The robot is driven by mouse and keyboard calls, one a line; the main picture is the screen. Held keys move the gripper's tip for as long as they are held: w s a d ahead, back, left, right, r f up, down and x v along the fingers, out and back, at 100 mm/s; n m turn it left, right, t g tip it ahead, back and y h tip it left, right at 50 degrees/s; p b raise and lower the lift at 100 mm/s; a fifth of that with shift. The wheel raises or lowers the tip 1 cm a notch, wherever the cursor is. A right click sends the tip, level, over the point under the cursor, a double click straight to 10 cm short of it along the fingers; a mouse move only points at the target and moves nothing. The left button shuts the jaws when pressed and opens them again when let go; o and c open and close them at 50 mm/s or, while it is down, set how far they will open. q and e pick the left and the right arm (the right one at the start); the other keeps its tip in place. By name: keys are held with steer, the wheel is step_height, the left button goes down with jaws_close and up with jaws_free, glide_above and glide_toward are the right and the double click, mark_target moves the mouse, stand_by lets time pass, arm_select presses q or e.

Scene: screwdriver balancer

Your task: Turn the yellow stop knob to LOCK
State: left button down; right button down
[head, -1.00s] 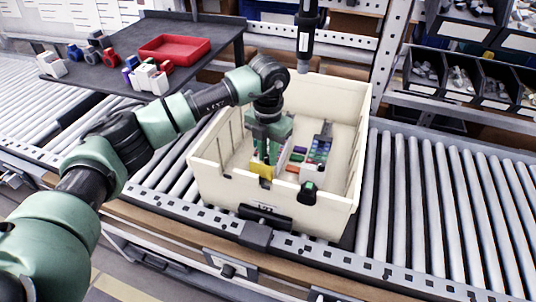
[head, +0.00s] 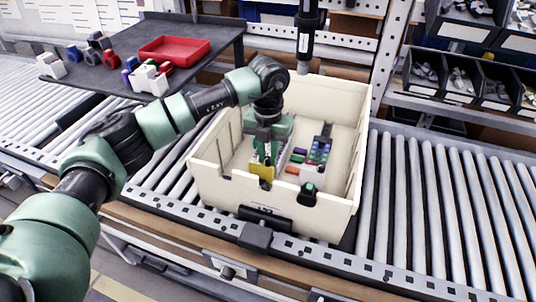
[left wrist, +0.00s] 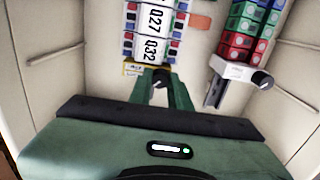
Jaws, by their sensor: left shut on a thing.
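The yellow stop (head: 262,171) stands at the near end of a row of rail-mounted blocks inside the beige bin. In the left wrist view, the yellow stop (left wrist: 131,68) shows at the end of white blocks marked Q27 and Q32. Its dark knob (left wrist: 160,77) sits between the green fingertips of my left gripper (left wrist: 161,84), which is shut on it. The fingers hide part of the knob, and I cannot read any LOCK mark. In the head view my left gripper (head: 268,150) reaches down into the bin. My right gripper is not in view.
The beige bin (head: 224,188) stands on a roller conveyor (head: 450,205), its walls surrounding my gripper. A second rail with red, green and blue blocks (left wrist: 243,35) lies to the right. A black hanging tool (head: 306,40) is above the bin's back edge. A red tray (head: 174,48) stands back left.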

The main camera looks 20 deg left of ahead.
mark_target(268, 158)
arm_select(q)
steer(key=c, duration=1.3)
jaws_free()
step_height(268, 158, up, 8)
steer(key=shift+b, duration=0.55)
